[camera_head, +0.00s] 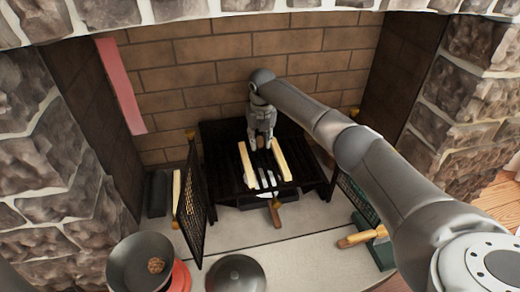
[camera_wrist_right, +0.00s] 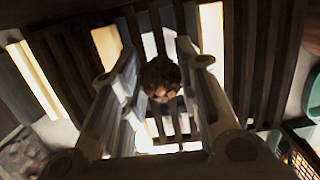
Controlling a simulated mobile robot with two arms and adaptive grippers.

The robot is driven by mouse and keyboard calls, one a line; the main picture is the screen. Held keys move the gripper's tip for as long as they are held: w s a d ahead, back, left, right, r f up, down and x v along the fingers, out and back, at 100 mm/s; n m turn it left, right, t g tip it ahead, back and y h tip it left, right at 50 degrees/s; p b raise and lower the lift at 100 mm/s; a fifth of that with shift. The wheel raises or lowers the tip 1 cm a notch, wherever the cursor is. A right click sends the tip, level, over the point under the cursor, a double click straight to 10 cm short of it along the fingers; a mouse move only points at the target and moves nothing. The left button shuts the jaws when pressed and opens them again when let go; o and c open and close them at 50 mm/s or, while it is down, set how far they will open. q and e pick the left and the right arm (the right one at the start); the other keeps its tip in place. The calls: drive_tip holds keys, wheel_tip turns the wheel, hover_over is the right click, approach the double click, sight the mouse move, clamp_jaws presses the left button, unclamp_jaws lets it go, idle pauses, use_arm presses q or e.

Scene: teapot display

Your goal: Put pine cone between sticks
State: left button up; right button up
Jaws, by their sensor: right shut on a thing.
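My right gripper (camera_head: 262,145) is over the black grate (camera_head: 230,165) in the fireplace, between two pale sticks. In the right wrist view, its fingers (camera_wrist_right: 160,85) are shut on a brown pine cone (camera_wrist_right: 160,75). In the head view I cannot make out this cone clearly. The left stick (camera_head: 246,165) and the right stick (camera_head: 281,160) lie lengthwise on the grate, one on each side of the gripper. I cannot tell whether the cone touches the bars. Another pine cone (camera_head: 155,265) lies in the dark pan. My left gripper is not in view.
A dark pan (camera_head: 125,268) stands on the hearth at lower left, with a dark round lid (camera_head: 236,274) beside it. An open mesh screen (camera_head: 191,205) stands left of the grate. A wooden-handled tool (camera_head: 358,238) lies at right. The brick wall closes the back.

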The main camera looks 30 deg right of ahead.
sight(260, 146)
drive_tip(key=shift+w+d+f+b, duration=0.1)
drive_tip(key=shift+w+f+b, duration=0.1)
drive_tip(key=shift+f+b, duration=0.25)
wheel_tip(260, 146, down, 3)
drive_tip(key=shift+r+b, duration=0.1)
drive_tip(key=shift+b, duration=0.65)
drive_tip(key=shift+r, duration=0.1)
drive_tip(key=o, duration=0.7)
